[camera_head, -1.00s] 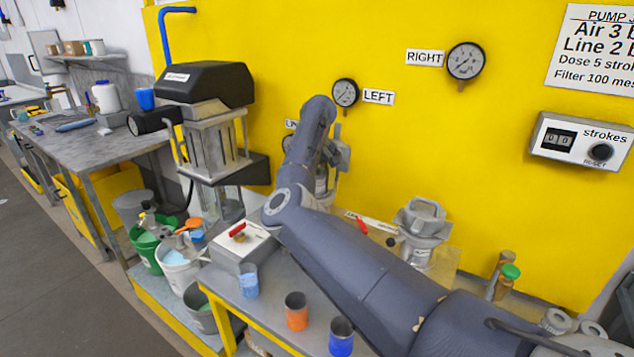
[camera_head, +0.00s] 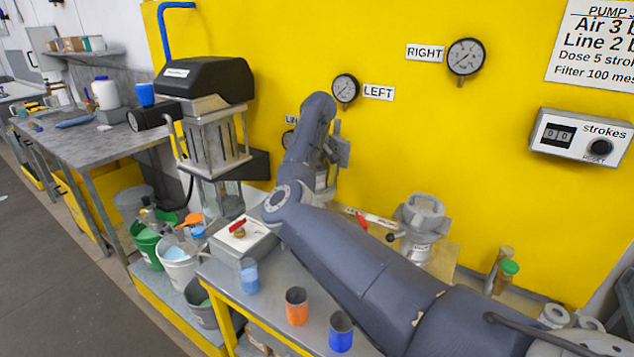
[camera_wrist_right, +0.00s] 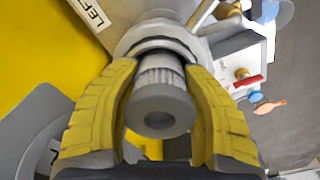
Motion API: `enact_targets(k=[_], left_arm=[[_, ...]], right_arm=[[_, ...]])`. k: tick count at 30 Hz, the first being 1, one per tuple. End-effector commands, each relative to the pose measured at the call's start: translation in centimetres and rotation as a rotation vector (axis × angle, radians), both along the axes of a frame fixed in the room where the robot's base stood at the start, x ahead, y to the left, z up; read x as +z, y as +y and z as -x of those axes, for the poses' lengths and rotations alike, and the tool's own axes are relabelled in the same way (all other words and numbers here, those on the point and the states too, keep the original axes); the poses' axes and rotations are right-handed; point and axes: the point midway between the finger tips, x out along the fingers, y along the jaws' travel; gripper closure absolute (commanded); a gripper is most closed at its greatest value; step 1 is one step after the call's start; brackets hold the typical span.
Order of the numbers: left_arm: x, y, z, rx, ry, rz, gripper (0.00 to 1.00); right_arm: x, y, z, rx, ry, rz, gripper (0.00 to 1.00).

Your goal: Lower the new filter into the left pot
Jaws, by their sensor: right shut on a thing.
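My right gripper (camera_wrist_right: 157,64) has its two yellow fingers shut on the sides of a pale grey, ribbed filter (camera_wrist_right: 161,104) with a round hole in its near end. The filter's far end lines up with the round grey mouth of the left pot (camera_wrist_right: 150,30); how deep it sits is hidden. In the head view my right arm covers most of the left pot, and the gripper (camera_head: 333,152) is small in front of the yellow wall, below the LEFT gauge. The right pot (camera_head: 422,228) stands to the right. My left gripper is not in view.
A box with a red-handled valve (camera_head: 240,233) stands left of my arm. Blue and orange cups (camera_head: 297,308) stand along the bench front. A black-topped machine (camera_head: 206,82) rises at left. Small bottles (camera_head: 505,272) and white rings (camera_head: 556,315) are at right.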

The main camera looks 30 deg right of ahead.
Motion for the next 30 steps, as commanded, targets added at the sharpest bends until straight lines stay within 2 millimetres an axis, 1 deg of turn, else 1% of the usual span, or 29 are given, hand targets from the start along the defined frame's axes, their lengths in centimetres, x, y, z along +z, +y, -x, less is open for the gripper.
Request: enact_targets(k=[1,17,18,20,21,23,24,30], left_arm=[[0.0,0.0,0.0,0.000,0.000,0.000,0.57],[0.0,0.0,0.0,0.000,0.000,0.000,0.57],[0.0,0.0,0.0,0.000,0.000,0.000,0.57],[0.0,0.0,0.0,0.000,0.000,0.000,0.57],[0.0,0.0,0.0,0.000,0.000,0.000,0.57],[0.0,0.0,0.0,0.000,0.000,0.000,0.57],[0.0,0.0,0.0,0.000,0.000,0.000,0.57],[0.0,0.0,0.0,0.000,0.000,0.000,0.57]], right_arm=[[-1.4,0.3,0.3,0.004,0.019,-0.009,0.86],[-2.4,0.4,0.2,0.005,0.020,-0.010,0.84],[-2.5,0.4,0.2,0.005,0.020,-0.010,0.89],[-2.6,0.4,0.2,0.005,0.020,-0.010,0.89],[-2.6,0.4,0.2,0.005,0.020,-0.010,0.94],[-2.7,0.4,0.2,0.005,0.020,-0.010,0.95],[-2.8,0.4,0.2,0.005,0.020,-0.010,0.98],[-3.1,0.4,0.2,0.006,0.020,-0.011,0.98]])
